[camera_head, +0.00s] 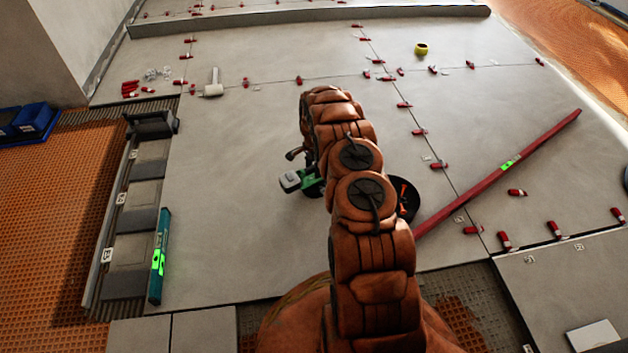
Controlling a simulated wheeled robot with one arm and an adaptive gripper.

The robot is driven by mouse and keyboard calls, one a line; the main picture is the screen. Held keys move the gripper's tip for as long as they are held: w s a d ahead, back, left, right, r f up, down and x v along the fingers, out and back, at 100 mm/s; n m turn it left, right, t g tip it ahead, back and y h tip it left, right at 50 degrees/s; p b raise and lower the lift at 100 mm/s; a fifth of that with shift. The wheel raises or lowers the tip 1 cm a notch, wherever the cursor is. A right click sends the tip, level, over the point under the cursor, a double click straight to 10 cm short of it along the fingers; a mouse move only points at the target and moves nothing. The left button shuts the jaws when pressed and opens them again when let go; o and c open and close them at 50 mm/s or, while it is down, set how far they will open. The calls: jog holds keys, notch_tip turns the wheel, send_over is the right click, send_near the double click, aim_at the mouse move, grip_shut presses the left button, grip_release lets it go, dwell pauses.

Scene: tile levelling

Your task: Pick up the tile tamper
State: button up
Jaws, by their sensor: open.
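A green and grey power tool, which looks like the tile tamper (291,181), rests on the grey tiles just left of my arm, near the middle of the camera_head view. Its right side is hidden behind my orange-covered arm. A small dark hooked part shows just above it; I cannot tell whether it belongs to the tool or to my gripper. My arm rises from the bottom centre and bends over at the top. My gripper cannot be made out behind the arm, nor can any contact with the tool.
A black round container (406,199) stands right of my arm. A long red level (497,178) lies diagonally at right. A teal level (160,256) and a tile rack (118,235) are at left.

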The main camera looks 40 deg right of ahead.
jog(key=shift+f, duration=0.15)
dwell(0.3)
grip_shut()
